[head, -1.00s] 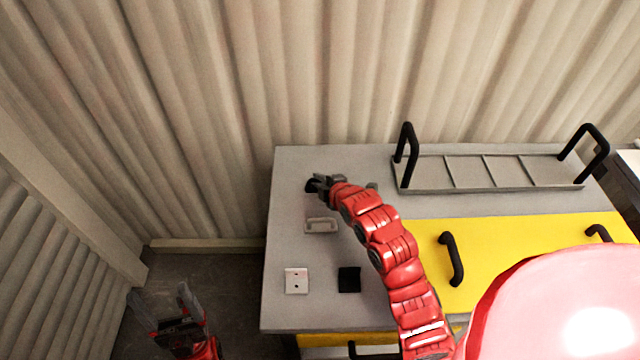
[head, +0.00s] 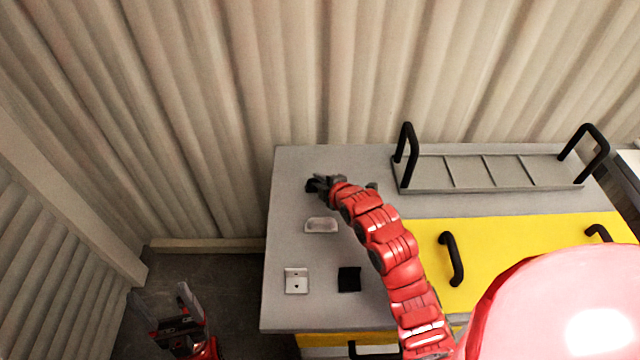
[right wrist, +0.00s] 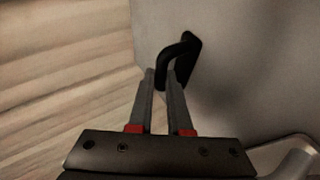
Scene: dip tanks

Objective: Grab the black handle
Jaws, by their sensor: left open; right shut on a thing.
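A black handle (right wrist: 188,45) stands on the grey surface in the right wrist view, bent like a hook. My right gripper (right wrist: 163,80) is shut on its near, lower end, with one finger on each side. In the head view, my right gripper (head: 318,184) is at the back left of the grey tank top (head: 290,205), and the handle there is mostly hidden by the fingers. My left gripper (head: 162,298) is open and empty, low at the left, over the dark floor beside the tank.
A grey rack (head: 490,172) with two tall black handles lies at the back right. A yellow lid (head: 520,245) with black handles is in front. A pale metal piece (head: 321,226), a white plate (head: 296,281) and a black square (head: 349,279) are on the left part. A corrugated wall (head: 300,80) stands behind.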

